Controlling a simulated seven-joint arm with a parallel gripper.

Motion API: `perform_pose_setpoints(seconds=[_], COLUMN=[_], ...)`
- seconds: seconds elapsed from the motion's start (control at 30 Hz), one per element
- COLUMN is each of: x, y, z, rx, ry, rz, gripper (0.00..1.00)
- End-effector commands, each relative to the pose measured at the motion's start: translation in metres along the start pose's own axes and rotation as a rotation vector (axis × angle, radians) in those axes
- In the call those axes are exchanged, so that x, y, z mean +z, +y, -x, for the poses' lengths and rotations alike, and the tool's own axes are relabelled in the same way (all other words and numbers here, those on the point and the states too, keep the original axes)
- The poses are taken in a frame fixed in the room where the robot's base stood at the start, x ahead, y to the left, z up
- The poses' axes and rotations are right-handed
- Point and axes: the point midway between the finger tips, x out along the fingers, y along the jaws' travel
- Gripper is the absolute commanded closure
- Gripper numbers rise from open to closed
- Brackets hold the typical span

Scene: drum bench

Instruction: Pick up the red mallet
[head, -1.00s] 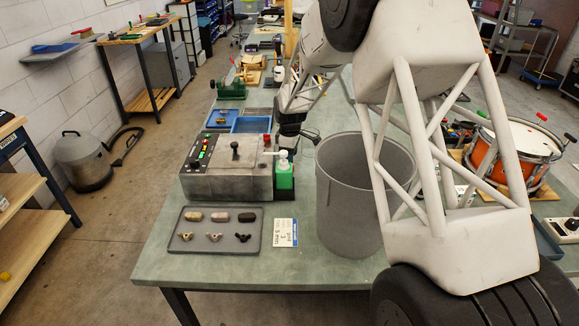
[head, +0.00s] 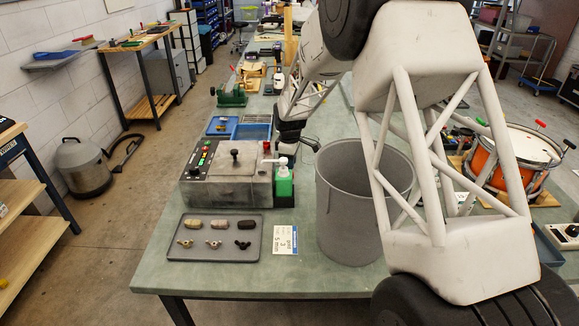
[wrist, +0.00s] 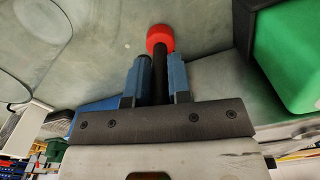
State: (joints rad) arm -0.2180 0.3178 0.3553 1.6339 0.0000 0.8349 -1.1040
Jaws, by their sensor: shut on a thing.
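The red mallet shows in the wrist view as a round red head (wrist: 158,37) on a dark handle (wrist: 161,78). My gripper (wrist: 160,82) is shut on the handle between its two blue fingers, with the head sticking out beyond the fingertips. In the head view, my dark gripper (head: 290,131) is behind the green bottle, left of the grey bin. Its fingertips are hard to make out there. A small red spot (head: 266,146) shows by the bottle; I cannot tell whether it is the mallet head.
A green bottle (head: 284,180) with a white pump stands beside a grey control box (head: 225,188). A large grey bin (head: 345,220) is to the right. A tray (head: 213,250) of small parts and a label card (head: 285,240) lie in front. An orange drum (head: 480,160) is farther right.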

Motion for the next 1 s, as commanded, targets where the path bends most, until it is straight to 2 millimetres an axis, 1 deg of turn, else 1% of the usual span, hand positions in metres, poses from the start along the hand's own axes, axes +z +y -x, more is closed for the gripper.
perform_pose_setpoints(seconds=[0.17,0.27,0.6,0.7,0.83,1.0], x=[0.0,0.0,0.0,0.0,0.0,0.0], y=[0.0,0.0,0.0,0.001,0.0,0.0], z=[0.011,0.023,0.073,0.085,0.095,0.099], rx=[0.002,0.002,0.002,0.002,0.001,0.001], ry=[0.001,0.001,0.001,0.001,0.0,0.0], rz=[0.0,0.0,0.0,0.0,0.0,0.0], gripper=[1.0,1.0,1.0,1.0,1.0,1.0])
